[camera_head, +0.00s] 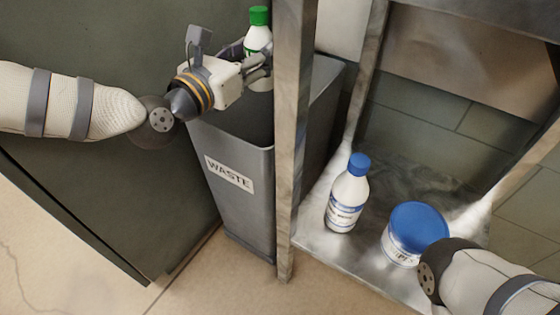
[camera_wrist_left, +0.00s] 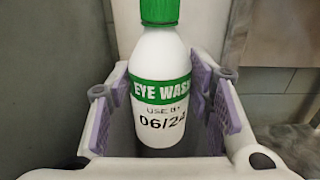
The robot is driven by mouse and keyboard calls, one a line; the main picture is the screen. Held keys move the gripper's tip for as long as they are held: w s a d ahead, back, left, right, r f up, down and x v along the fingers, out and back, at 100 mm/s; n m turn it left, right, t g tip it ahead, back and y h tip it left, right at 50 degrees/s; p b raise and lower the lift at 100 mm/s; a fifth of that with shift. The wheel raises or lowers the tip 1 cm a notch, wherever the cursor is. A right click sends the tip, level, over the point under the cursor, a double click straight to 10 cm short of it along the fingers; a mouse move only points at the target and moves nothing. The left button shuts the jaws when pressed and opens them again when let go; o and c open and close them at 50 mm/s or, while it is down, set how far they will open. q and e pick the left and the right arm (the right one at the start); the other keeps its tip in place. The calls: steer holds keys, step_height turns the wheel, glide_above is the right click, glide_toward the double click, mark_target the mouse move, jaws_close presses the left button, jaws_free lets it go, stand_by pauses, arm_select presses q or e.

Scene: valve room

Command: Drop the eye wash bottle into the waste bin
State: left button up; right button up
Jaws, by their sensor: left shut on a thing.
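The eye wash bottle (camera_head: 258,37) is white with a green cap and a green label band. My left gripper (camera_head: 257,68) is shut on it and holds it upright over the back part of the waste bin's opening. In the left wrist view the bottle (camera_wrist_left: 162,85) stands between the gripper's pads (camera_wrist_left: 160,112), its label reading "EYE WASH" and "06/24". The waste bin (camera_head: 235,205) is a tall grey open box labelled "WASTE", standing left of a metal post. The gripper and post hide part of its opening. My right gripper is out of view; only part of that arm shows at lower right.
A metal post (camera_head: 293,150) of a steel shelf unit stands close to the bin's right side. On the low shelf stand a white bottle with a blue cap (camera_head: 347,198) and a blue-lidded wipes tub (camera_head: 414,232). A dark green cabinet (camera_head: 130,180) is at left.

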arm_select(q)
steer(key=o, duration=1.5)
steer(key=shift+r, duration=0.2)
steer(key=shift+s+f, duration=0.1)
steer(key=v, duration=1.2)
